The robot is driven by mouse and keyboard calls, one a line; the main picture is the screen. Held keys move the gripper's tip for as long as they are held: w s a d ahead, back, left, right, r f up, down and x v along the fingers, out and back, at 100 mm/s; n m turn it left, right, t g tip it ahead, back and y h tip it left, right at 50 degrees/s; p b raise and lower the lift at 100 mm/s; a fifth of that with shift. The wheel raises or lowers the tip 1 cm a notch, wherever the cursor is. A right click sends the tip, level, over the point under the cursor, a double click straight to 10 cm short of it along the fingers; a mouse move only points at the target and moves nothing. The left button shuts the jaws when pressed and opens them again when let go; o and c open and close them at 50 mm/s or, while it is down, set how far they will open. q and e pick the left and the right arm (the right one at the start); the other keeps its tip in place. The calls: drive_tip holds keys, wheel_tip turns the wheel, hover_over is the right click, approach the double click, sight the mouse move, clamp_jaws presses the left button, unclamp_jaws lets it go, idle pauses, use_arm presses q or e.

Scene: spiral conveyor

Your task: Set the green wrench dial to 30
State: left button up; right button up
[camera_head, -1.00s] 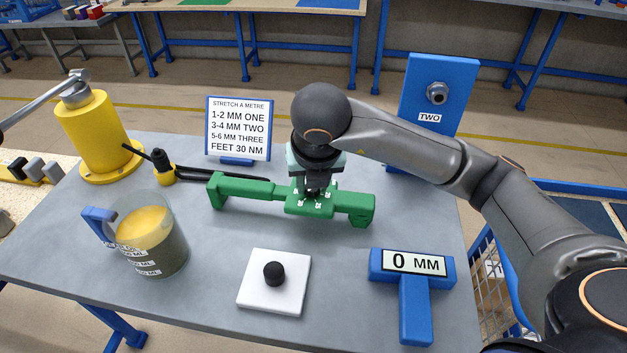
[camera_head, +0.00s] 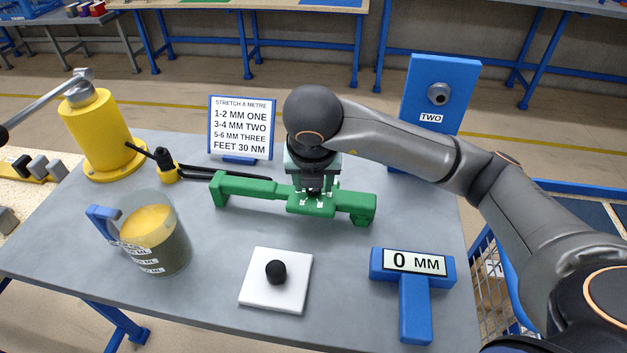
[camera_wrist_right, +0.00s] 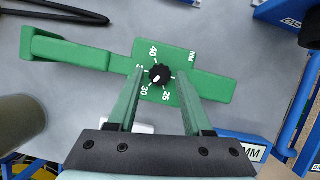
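The green wrench (camera_head: 348,202) lies across the table, and its wide middle block carries the dial. In the right wrist view the dial is a small black knob (camera_wrist_right: 160,75) with a white mark that seems to point lower left, towards the printed 30. Labels 40, 25 and NM also show around it; one label on the left is partly hidden by a finger. My right gripper (camera_wrist_right: 159,82) is open, pointing down over the block, one finger on each side of the knob with gaps. My left gripper is out of view.
A sign reading FEET 30 NM (camera_head: 240,128) stands behind the wrench. A jug (camera_head: 165,245), yellow cylinder (camera_head: 98,135), white pad with black button (camera_head: 255,290), blue 0 MM display (camera_head: 414,305) and blue TWO panel (camera_head: 435,90) surround it.

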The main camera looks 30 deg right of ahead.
drive_tip(key=shift+o, duration=0.9)
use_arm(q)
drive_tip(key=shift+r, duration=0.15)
use_arm(e)
drive_tip(key=shift+r, duration=0.1)
use_arm(q)
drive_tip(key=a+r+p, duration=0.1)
drive_tip(key=p, duration=0.1)
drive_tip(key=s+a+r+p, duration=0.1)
drive_tip(key=p, duration=0.1)
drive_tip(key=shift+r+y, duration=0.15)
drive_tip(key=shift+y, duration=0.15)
use_arm(e)
drive_tip(key=v, duration=1.2)
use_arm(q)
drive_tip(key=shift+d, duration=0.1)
use_arm(e)
drive_tip(key=shift+s+r, duration=0.1)
